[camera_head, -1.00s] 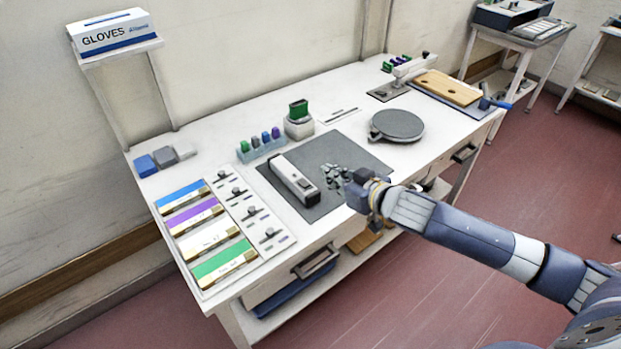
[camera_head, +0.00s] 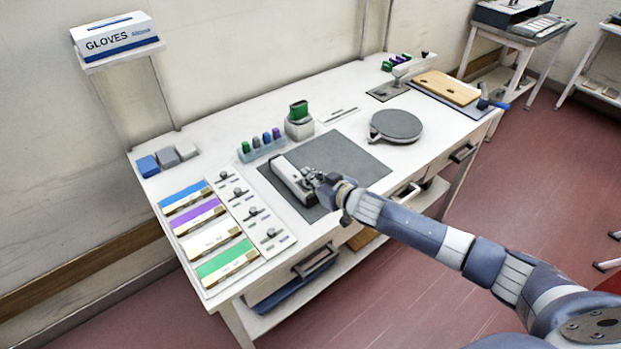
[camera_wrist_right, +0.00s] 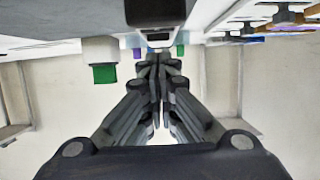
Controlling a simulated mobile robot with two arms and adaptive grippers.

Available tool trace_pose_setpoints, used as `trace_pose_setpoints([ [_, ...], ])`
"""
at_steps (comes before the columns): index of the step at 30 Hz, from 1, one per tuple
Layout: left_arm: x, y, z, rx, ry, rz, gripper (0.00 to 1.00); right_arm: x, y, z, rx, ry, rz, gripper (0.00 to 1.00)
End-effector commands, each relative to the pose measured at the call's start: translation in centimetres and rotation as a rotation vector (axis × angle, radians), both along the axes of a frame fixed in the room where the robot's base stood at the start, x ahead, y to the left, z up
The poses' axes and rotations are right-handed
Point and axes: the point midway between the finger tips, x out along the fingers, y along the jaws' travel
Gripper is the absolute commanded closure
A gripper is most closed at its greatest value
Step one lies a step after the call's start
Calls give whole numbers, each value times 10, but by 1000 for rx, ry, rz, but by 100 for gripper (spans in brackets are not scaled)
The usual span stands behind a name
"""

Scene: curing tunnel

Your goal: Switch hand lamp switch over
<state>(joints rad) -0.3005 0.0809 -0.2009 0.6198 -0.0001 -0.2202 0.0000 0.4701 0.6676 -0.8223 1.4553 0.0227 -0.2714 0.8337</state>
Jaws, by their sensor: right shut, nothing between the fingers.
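The hand lamp (camera_head: 284,172) is a long white body with a dark end, lying on the grey mat (camera_head: 352,160). My right gripper (camera_head: 312,180) is at the lamp's near right end, its fingers closed together and empty. The gripper covers that end of the lamp in the head view. In the right wrist view the closed fingertips (camera_wrist_right: 160,60) point at the lamp's dark end (camera_wrist_right: 155,12), close below it in the picture. The switch's position cannot be made out, nor whether the fingers touch it. My left gripper is not in view.
A green-topped holder (camera_head: 299,120) and a rack of coloured bottles (camera_head: 262,146) stand behind the mat. Coloured strips (camera_head: 205,227) and a panel with several knobs (camera_head: 252,212) lie left. A round grey plate (camera_head: 397,126) stands right. The mat's right part is clear.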

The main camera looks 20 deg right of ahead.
Motion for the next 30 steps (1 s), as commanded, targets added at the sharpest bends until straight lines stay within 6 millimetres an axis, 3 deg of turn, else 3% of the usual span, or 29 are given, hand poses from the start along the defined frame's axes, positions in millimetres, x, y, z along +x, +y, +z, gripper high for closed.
trace_pose_setpoints([
  [14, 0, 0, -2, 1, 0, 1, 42, -2, 0, -8, 1, -1, 0, 100],
  [23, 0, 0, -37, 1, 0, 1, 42, -5, 0, -23, 30, -72, 0, 100],
  [24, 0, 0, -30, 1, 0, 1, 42, -4, -1, -15, 29, -76, 1, 100],
  [30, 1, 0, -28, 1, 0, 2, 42, -4, -1, -14, 27, -72, 2, 100],
])
